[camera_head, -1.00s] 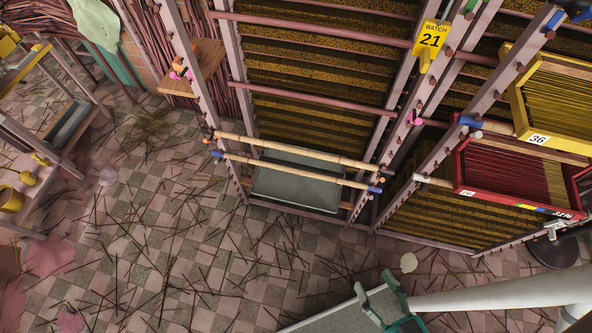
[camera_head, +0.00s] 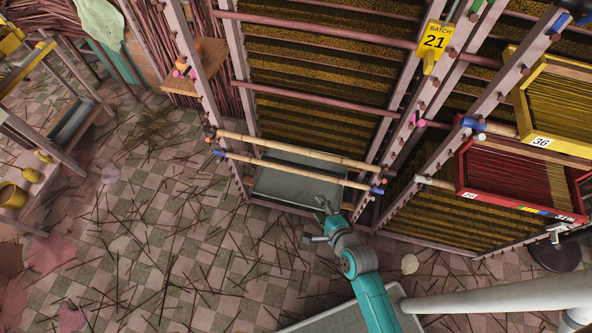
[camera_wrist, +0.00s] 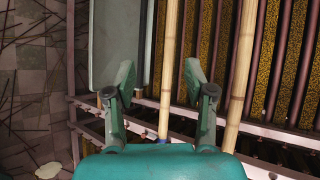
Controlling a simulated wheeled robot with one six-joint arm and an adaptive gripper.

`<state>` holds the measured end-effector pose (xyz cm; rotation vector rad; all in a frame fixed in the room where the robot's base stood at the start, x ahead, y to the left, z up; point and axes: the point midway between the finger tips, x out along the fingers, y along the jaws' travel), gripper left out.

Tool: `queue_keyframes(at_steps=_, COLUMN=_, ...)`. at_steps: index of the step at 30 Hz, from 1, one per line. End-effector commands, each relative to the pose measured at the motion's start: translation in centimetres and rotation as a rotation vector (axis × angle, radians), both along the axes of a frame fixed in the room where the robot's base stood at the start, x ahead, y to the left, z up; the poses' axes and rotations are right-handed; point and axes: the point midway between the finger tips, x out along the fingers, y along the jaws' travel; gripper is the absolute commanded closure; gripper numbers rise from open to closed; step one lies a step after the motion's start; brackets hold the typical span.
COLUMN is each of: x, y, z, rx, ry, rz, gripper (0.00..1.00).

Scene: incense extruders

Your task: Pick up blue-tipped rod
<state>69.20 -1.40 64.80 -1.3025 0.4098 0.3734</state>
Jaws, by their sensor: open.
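The blue-tipped rod (camera_head: 285,169) is a pale bamboo pole with blue ends. It lies across the rack uprights, in front of and lower in the picture than a similar orange-tipped rod (camera_head: 285,146). My gripper (camera_head: 315,221) is open and empty, just below the right half of the blue-tipped rod in the head view. In the wrist view, my gripper (camera_wrist: 160,76) has the blue-tipped rod (camera_wrist: 169,65) running between its two spread fingers, apparently beyond them and not held. The orange-tipped rod (camera_wrist: 240,75) passes to the right of the right finger.
A grey-green tray (camera_head: 275,184) sits low behind the rods. Rack uprights (camera_head: 412,115) stand to the right, with a red drawer (camera_head: 520,175) and a yellow drawer (camera_head: 560,105). Loose sticks litter the tiled floor (camera_head: 190,230). A side shelf stands at the left.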

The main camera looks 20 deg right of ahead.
Motion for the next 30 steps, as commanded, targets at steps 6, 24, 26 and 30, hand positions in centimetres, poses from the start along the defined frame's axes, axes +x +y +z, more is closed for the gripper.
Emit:
queue_keyframes(at_steps=6, x=6.2, y=-0.4, z=-0.9, rx=0.265, ry=0.041, rz=-0.111, gripper=0.46)
queue_keyframes(at_steps=24, x=12.5, y=0.1, z=-3.8, rx=0.354, ry=0.06, rz=-0.149, gripper=0.46)
queue_keyframes(at_steps=26, x=12.7, y=0.1, z=-3.9, rx=0.354, ry=0.06, rz=-0.149, gripper=0.46)
queue_keyframes(at_steps=30, x=13.6, y=0.3, z=-4.4, rx=0.353, ry=0.06, rz=-0.146, gripper=0.46)
